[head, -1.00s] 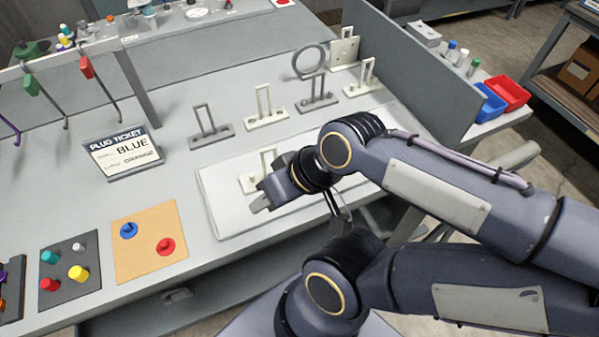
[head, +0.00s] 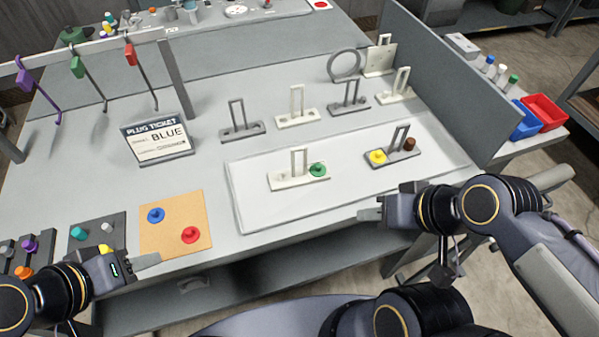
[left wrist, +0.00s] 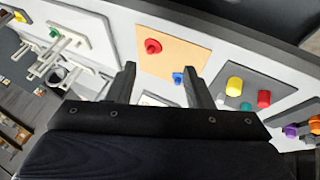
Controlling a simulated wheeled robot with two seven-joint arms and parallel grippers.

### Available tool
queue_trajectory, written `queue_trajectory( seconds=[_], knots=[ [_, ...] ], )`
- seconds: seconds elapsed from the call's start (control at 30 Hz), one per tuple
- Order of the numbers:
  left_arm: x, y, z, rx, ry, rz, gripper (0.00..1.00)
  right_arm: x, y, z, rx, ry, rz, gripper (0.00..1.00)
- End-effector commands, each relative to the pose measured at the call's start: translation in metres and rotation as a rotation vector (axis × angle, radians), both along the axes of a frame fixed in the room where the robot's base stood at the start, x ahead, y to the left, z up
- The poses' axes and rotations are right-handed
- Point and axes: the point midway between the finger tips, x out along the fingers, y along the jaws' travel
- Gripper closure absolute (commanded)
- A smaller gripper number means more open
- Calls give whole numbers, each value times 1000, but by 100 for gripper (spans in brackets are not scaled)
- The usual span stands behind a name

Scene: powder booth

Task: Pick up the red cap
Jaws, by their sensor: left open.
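A red knobbed cap (head: 191,235) lies on the tan board (head: 172,242), next to a blue one (head: 156,215). Both also show in the left wrist view, red (left wrist: 153,46) and blue (left wrist: 178,78). A second red piece (left wrist: 264,98) stands in the dark tray (left wrist: 240,76); in the head view it is hidden behind my left gripper. My left gripper (head: 146,262) is open and empty, near the table's front edge, just left of and in front of the board. My right gripper (head: 370,207) is at the front of the white mat, empty; its jaw gap is unclear.
The white mat (head: 245,205) bears a white fixture (head: 285,182) with a green plug and a grey fixture (head: 385,162) with yellow and brown plugs. A plug ticket (head: 158,142) reads BLUE. Several hooks hang at back left. A grey divider (head: 450,85) stands at right.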

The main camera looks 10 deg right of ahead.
Motion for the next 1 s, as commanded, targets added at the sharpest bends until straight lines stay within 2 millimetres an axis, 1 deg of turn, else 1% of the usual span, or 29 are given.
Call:
queue_trajectory(
  seconds=[0.1,0.17,0.47,0.57,0.67,0.77,0.8,0.9,1.0],
  knots=[
    [0,0,0,0,0,0,53,0,0,0,0,0,0,62],
    [0,0,0,0,0,0,56,0,0,0,0,0,0,62],
    [0,0,0,0,0,1,56,0,0,0,0,0,0,62],
    [5,7,4,2,36,41,56,0,0,4,0,0,0,62],
    [19,29,11,12,140,168,56,0,0,11,0,0,0,62],
    [38,64,16,24,287,365,56,0,0,21,0,0,0,62],
    [46,80,17,30,343,450,56,0,0,25,0,0,0,62],
    [62,117,13,42,467,649,56,0,0,33,0,0,0,62],
    [73,147,6,51,553,809,56,0,0,38,0,0,0,62]
  ],
)
